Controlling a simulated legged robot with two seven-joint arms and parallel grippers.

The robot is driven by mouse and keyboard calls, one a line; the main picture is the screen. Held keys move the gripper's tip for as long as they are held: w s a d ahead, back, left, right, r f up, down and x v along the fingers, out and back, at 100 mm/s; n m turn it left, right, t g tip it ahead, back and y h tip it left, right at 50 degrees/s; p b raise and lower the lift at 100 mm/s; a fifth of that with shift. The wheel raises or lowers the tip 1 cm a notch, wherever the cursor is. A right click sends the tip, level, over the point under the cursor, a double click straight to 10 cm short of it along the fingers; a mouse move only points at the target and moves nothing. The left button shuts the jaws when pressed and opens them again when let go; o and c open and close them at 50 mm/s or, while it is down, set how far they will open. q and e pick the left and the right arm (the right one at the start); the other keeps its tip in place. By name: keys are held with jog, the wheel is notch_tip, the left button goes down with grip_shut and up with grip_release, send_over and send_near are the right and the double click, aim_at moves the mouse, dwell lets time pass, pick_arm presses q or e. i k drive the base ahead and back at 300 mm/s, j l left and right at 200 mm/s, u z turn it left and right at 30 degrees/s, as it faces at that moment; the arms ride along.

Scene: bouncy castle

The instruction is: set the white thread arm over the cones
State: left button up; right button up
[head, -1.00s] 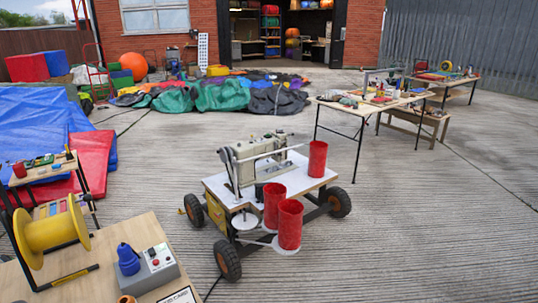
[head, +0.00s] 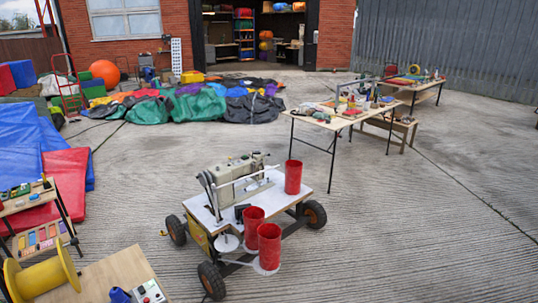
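A sewing machine (head: 236,180) stands on a white-topped wheeled cart (head: 268,205) in the head view. A thin pale bar (head: 258,189) runs along the machine's near side; I cannot tell for sure whether it is the white thread arm. Three red upright cylinders are at the cart: one (head: 293,177) at the far right corner, and two (head: 253,223) (head: 269,247) close together at the near side. The nearest stands on a white round plate (head: 266,268). No separate thread cones can be made out. Neither of my grippers is in view.
A bench with a yellow spool (head: 40,277) and a switch box (head: 149,291) is at the lower left. Red mats (head: 64,180) lie behind it. A work table (head: 340,122) stands at the back right. Concrete is clear around the cart.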

aim_at(214, 189)
jog(key=i+l+z, duration=0.1)
jog(key=i+z, duration=0.2)
jog(key=i, duration=1.2)
jog(key=i+l+u, duration=0.1)
jog(key=i+u, duration=0.35)
jog(key=i+l+u, duration=0.25)
jog(key=i+u, duration=0.15)
jog(key=i+l+u, duration=0.7)
jog(key=l+u, duration=0.2)
jog(key=j, duration=0.1)
